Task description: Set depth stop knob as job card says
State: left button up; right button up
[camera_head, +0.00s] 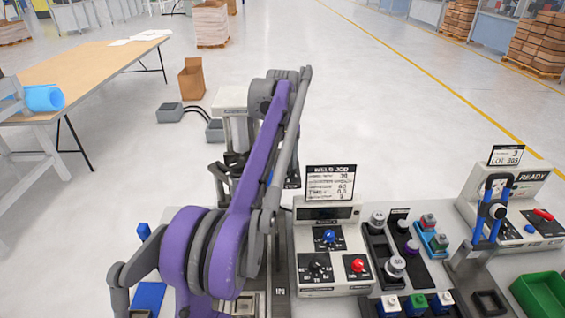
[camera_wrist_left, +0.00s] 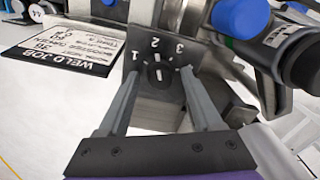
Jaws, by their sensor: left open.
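The depth stop knob (camera_wrist_left: 158,72) is a small dark dial marked 1, 2 and 3 on a grey block in the left wrist view. Its white line points roughly toward the 2. My left gripper (camera_wrist_left: 160,76) is open, with one finger on each side of the dial; contact cannot be told. In the head view my purple left arm (camera_head: 245,190) hides the knob. The job card (camera_head: 330,183), headed WELD JOB, stands behind the control box; it also shows in the left wrist view (camera_wrist_left: 65,45). Its lower lines are too small to read surely. My right gripper is out of view.
The control box (camera_head: 328,275) with black, blue and red knobs stands right of my arm. Trays of electrode parts (camera_head: 395,250), a blue-handled clamp (camera_head: 490,210), a green bin (camera_head: 541,296) and a READY box (camera_head: 535,190) are farther right. A blue cylinder (camera_wrist_left: 240,17) is close beside the dial.

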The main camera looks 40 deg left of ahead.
pick_arm(q)
grip_shut()
jog(key=shift+m, duration=0.3)
jog(key=m, duration=0.3)
jog(key=shift+m, duration=2.5)
grip_release()
